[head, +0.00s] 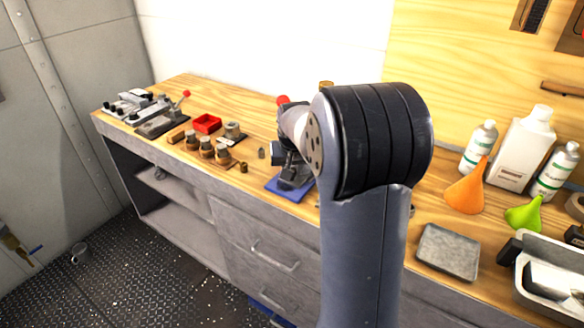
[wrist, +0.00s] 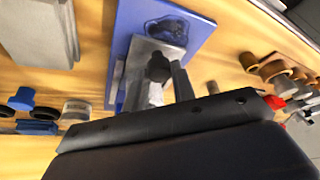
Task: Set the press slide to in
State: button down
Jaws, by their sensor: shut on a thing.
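The press stands on a blue base plate (head: 290,188) on the workbench, mostly hidden behind my arm in the head view. In the wrist view its blue plate (wrist: 200,42) shows with a grey metal part and a small black knob (wrist: 159,68) above it. I take the knob to be the press slide's handle. My gripper (wrist: 162,82) is over the plate, shut on the knob as far as I can tell; the contact is partly hidden by the gripper body. How far the slide is in or out cannot be told.
To the left stand a red bin (head: 207,123), several brown-based pieces and a lever fixture (head: 163,120) with a red knob. To the right are a grey tray (head: 448,251), an orange funnel (head: 467,190), a green funnel (head: 524,214) and white bottles. Drawers lie below the bench edge.

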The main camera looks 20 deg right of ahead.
jog(key=shift+w+d+p, duration=0.35)
jog(key=shift+w+d, duration=0.2)
jog(key=shift+d, duration=0.3)
jog(key=shift+w+d+p, duration=0.35)
jog(key=shift+w+d, duration=0.15)
jog(key=shift+d, duration=0.3)
jog(key=c, duration=1.2)
grip_release()
jog(key=shift+o, duration=0.2)
jog(key=v, duration=1)
jog(key=shift+s+r, duration=0.15)
jog(key=shift+r, duration=0.2)
